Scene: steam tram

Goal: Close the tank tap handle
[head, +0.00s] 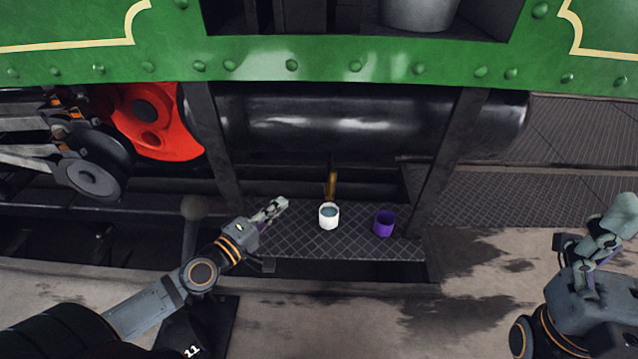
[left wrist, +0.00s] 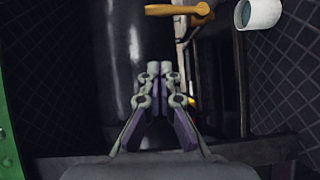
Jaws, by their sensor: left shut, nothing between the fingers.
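The brass tank tap (head: 331,186) hangs below the black cylindrical tank (head: 340,122), above the white cup. In the left wrist view its orange-brass handle (left wrist: 176,9) lies crosswise at the top, beyond my fingertips. My left gripper (head: 279,203) is shut and empty, left of the tap and apart from it. In the left wrist view its fingers (left wrist: 160,70) are together, pointing towards the tank side. My right gripper (head: 622,212) is at the far right, away from the tap; its finger gap is not clear.
A white cup (head: 329,222) with bluish liquid stands on the dark tread-plate step (head: 290,240) under the tap. A purple cup (head: 384,230) stands to its right. Dark upright supports (head: 208,140) flank the tank.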

